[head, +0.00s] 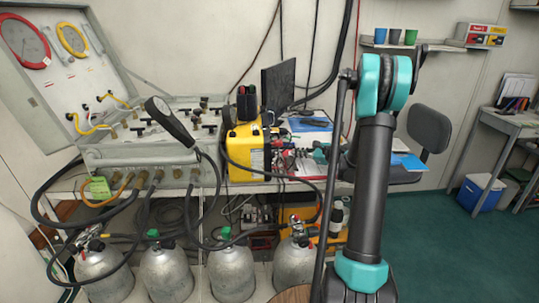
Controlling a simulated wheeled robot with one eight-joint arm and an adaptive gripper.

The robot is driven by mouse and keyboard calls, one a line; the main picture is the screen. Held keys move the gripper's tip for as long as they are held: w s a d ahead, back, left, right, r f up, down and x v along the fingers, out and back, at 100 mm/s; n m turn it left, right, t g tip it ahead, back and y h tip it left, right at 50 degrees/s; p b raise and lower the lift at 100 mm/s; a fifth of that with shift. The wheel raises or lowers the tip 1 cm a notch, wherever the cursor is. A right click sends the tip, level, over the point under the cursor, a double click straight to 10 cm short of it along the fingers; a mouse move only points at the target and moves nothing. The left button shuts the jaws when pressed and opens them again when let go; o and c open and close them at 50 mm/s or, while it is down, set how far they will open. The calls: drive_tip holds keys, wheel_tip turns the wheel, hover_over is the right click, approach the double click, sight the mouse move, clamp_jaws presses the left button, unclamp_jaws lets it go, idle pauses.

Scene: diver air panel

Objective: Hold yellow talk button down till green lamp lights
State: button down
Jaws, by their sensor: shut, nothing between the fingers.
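A yellow box-shaped unit (243,150) stands on the bench in the middle of the view, with a dark face towards its right side. My gripper (277,158) is small and partly lost among dark and red parts just right of this unit. It is shut and empty, pointing left towards the unit. I cannot tell whether its tips touch the unit. The yellow talk button and the green lamp cannot be made out at this size and angle.
An open grey gauge panel (150,155) with valves and hoses stands at left. Several grey cylinders (232,272) stand below the bench. A dark monitor (277,88) is behind the unit. A black chair (428,128) stands at right.

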sight(290, 158)
drive_tip(key=shift+a, duration=4)
drive_tip(key=shift+a, duration=0.45)
drive_tip(key=shift+a, duration=0.4)
idle(0.3)
drive_tip(key=shift+d, duration=0.85)
drive_tip(key=shift+d, duration=0.1)
drive_tip(key=shift+d, duration=2.4)
